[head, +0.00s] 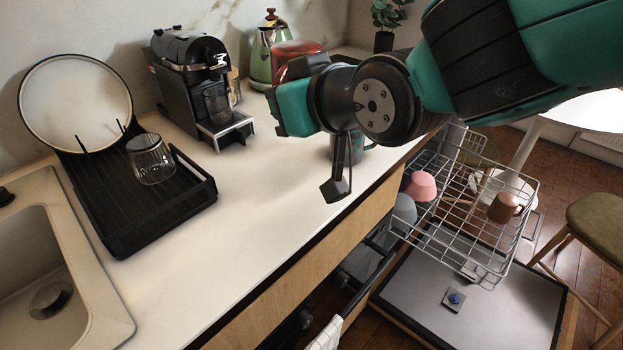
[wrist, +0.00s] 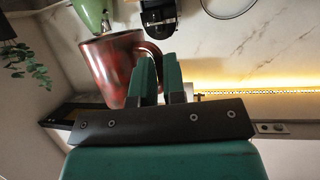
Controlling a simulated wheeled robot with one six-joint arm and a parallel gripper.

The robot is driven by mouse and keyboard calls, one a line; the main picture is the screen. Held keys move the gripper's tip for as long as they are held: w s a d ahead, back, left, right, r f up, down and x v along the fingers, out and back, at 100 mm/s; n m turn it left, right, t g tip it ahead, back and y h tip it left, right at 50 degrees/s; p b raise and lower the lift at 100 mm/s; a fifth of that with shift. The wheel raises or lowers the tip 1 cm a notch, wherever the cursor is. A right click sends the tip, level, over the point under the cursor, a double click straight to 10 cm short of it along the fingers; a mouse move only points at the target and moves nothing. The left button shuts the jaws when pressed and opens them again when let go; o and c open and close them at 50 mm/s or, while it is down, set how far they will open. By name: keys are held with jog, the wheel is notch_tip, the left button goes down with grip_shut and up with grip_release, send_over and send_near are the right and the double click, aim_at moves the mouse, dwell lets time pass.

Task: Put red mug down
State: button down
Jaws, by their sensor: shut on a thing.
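The red mug (wrist: 112,66) is in the wrist view, left of my fingers, with its handle at their tips. My gripper (wrist: 160,72) is shut on this handle. In the head view the mug (head: 297,48) shows partly behind my gripper (head: 304,66), raised above the worktop (head: 255,185). My gripper and wrist hide its lower part and handle there. I cannot tell exactly how it is tilted.
A dark mug (head: 357,148) stands on the worktop beneath my wrist, partly hidden. The coffee machine (head: 185,75) and green kettle (head: 262,62) stand at the back. A drying rack (head: 125,225) is left. The open dishwasher rack (head: 465,235) is right. The worktop's front middle is clear.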

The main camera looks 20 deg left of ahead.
aim_at(295, 218)
notch_tip(295, 218, down, 18)
jog(key=shift+w+r+p, duration=0.1)
jog(key=shift+r+p, duration=0.1)
jog(key=shift+p, duration=0.25)
jog(key=shift+f, duration=0.15)
jog(key=c, duration=1.2)
grip_release()
jog(key=shift+d+r, duration=0.1)
jog(key=shift+r, duration=0.1)
jog(key=b+v, duration=0.1)
jog(key=v, duration=1.1)
jog(key=shift+b, duration=0.4)
